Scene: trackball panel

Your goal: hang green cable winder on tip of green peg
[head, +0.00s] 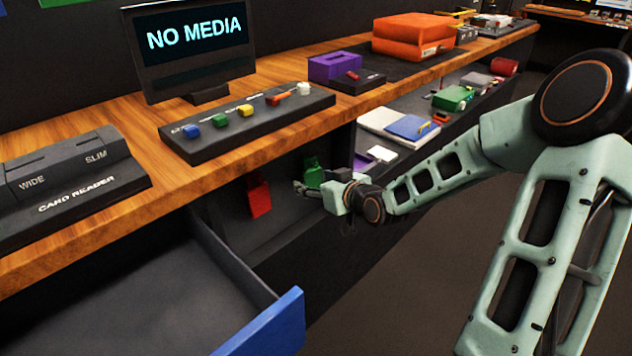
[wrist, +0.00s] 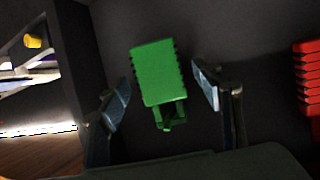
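The green cable winder (head: 313,172) shows in the head view against the dark panel below the counter, partly hidden by my gripper (head: 318,189). In the wrist view the winder (wrist: 153,74) is a green block with notched sides and a narrower green part at its lower end. My gripper (wrist: 166,90) is open, with one finger on each side of the winder and a dark gap visible on both sides. I cannot make out a separate green peg, nor tell whether the winder is on one.
A red notched piece (head: 259,197) is on the same panel, and it also shows at the wrist view's right edge (wrist: 308,78). An open drawer with a blue front (head: 270,326) juts out at lower left. A shelf (head: 375,150) with several items lies beyond my gripper.

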